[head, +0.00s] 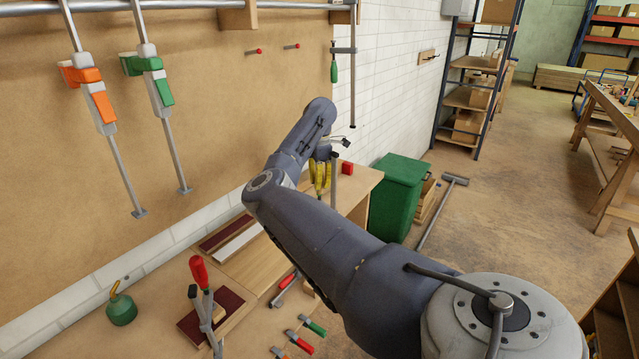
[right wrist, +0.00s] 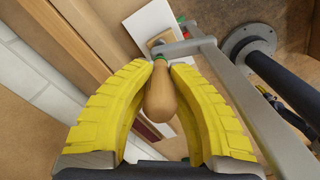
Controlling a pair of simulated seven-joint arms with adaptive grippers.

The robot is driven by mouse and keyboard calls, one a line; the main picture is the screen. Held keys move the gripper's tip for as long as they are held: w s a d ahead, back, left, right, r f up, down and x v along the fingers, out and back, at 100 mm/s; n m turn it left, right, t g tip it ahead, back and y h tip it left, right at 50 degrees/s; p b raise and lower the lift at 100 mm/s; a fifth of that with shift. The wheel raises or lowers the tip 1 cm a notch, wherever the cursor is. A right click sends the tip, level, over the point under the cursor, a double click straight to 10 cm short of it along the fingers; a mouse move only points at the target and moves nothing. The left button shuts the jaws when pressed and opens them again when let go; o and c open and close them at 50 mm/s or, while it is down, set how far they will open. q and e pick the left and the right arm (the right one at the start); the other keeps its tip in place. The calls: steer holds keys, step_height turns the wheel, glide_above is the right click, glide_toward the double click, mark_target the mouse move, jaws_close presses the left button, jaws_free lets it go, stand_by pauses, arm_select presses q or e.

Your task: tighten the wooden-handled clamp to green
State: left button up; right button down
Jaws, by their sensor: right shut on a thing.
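My right gripper (head: 321,184) is over the workbench in the head view, its yellow fingers pointing down. In the right wrist view, the gripper (right wrist: 163,72) is shut on the wooden handle (right wrist: 160,98) of a clamp, one finger on each side. A green collar sits at the handle's far end. The clamp's grey metal bar (right wrist: 245,95) runs along the right of the fingers. A small pad at the clamp's screw end is near a white strip (right wrist: 150,25). In the head view the handle is too small to make out. My left gripper is not in view.
Clamps with orange (head: 103,106) and green (head: 164,92) handles hang on the left wall rail. A red-handled clamp (head: 198,271), a green oil can (head: 121,310) and several small clamps are on the bench. A green bin (head: 398,195) stands beyond the bench's end.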

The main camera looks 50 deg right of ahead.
steer(key=m, duration=0.4)
steer(key=shift+m, duration=2.3)
steer(key=c, duration=1.1)
jaws_free()
step_height(320, 180, up, 12)
steer(key=shift+r, duration=0.1)
